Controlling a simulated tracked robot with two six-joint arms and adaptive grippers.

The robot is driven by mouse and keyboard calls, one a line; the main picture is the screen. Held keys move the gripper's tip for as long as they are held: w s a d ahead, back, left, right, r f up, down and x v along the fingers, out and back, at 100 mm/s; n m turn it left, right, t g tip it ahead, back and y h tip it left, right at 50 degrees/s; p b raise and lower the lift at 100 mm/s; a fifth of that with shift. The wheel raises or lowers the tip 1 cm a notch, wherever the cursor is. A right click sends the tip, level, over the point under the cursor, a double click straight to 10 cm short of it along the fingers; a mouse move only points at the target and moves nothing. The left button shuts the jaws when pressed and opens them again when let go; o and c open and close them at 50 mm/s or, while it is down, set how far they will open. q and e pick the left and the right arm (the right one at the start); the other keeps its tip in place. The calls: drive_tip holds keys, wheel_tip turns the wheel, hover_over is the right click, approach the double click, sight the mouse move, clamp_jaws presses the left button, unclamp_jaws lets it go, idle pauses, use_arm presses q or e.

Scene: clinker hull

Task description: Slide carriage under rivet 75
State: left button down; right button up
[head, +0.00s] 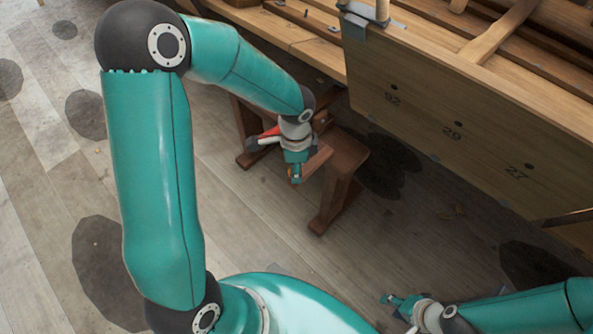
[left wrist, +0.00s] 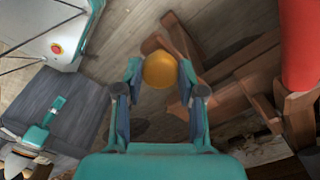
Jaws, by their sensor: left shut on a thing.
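My left gripper (head: 295,178) is low beside a reddish-brown wooden stand (head: 341,188). In the left wrist view, its two fingers (left wrist: 160,78) are closed on a round orange-yellow knob (left wrist: 160,70). The reddish-brown wooden parts also show beyond the knob there (left wrist: 250,62). I cannot tell which part is the carriage or how the knob joins the wood. My right gripper (head: 398,312) is at the bottom of the head view with its fingers spread and nothing between them. Rivet 75 is not seen.
The hull's wooden edge (head: 365,95) overhangs close to the right of my left gripper. A red part (head: 268,133) is beside the wrist and shows large in the left wrist view (left wrist: 300,45). The plank floor (head: 225,215) left of the stand is clear.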

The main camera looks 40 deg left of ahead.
use_arm(q)
drive_tip(key=a, duration=0.2)
drive_tip(key=a+p, duration=0.1)
drive_tip(key=a, duration=0.1)
drive_tip(key=w+a, duration=0.1)
drive_tip(key=shift+a, duration=0.4)
drive_tip(key=c, duration=0.7)
unclamp_jaws()
drive_tip(key=shift+r, duration=0.15)
wheel_tip(320, 180, up, 12)
drive_tip(key=shift+f, duration=0.2)
